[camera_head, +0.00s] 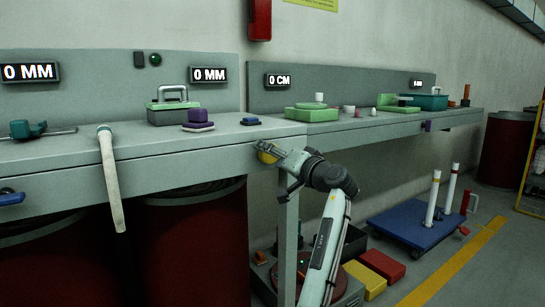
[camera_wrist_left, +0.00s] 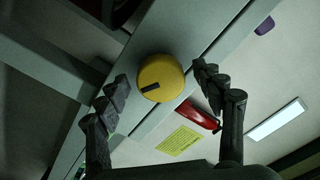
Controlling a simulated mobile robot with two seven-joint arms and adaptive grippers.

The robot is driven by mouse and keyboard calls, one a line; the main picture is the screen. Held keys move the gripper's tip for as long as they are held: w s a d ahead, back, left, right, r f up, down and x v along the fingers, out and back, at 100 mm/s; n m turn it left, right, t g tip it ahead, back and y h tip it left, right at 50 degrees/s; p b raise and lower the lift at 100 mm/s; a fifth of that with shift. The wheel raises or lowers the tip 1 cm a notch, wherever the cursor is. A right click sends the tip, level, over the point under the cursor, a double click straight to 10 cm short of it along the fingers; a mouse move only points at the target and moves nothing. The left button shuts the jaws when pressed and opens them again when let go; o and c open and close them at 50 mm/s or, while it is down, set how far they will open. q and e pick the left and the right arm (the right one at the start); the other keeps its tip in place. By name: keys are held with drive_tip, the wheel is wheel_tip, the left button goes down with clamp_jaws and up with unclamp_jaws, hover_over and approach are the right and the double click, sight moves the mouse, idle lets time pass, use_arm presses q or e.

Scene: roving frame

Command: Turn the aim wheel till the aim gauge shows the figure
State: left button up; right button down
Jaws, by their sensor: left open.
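A round yellow wheel (camera_head: 267,152) with a dark mark sits on the front edge of the bench. My left gripper (camera_head: 283,166) is open in front of the wheel. In the left wrist view the fingers (camera_wrist_left: 165,82) stand to either side of it, with gaps; contact cannot be told. Gauges on the back panels read 0 MM (camera_head: 30,72), 0 MM (camera_head: 209,75) and 0 CM (camera_head: 279,80); another (camera_head: 417,83) is too small to read. Which is the aim gauge is unclear.
A green box (camera_head: 174,113), a purple block (camera_head: 199,118) and other small items stand on the bench tops. A pale bar (camera_head: 110,175) hangs over the front edge. A blue cart (camera_head: 416,228) and yellow (camera_head: 365,279) and red (camera_head: 383,265) boxes are on the floor.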

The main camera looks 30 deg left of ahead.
use_arm(q)
drive_tip(key=v, duration=1.2)
drive_tip(key=shift+f, duration=0.1)
